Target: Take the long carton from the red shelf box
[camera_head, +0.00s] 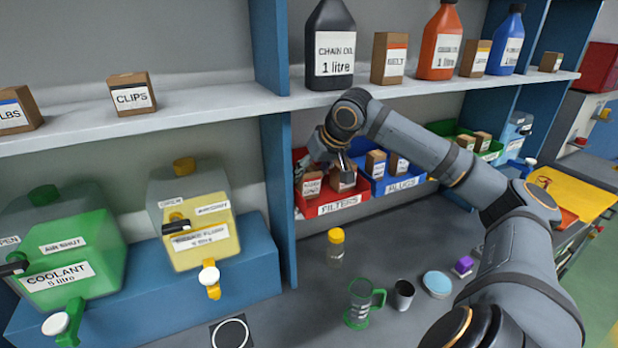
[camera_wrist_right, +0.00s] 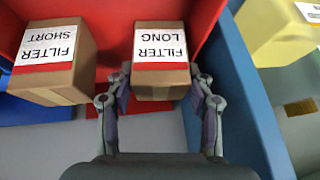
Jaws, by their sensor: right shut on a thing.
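The long carton, labelled FILTER LONG (camera_wrist_right: 160,58), is brown with a red band. It is at the red shelf box (camera_head: 340,206), labelled FILTERS; in the head view the carton (camera_head: 311,187) is the left one of two there. My right gripper (camera_head: 326,160) reaches in from above. In the wrist view my right gripper (camera_wrist_right: 161,90) has one finger on each side of the long carton and is shut on it. A second carton, labelled FILTER SHORT (camera_wrist_right: 52,58), stands beside it, just apart. My left gripper is not in view.
A blue box of plugs (camera_head: 402,183) adjoins the red box on the right. A blue upright (camera_head: 279,180) stands close on the left. The upper shelf (camera_head: 210,112) runs above.

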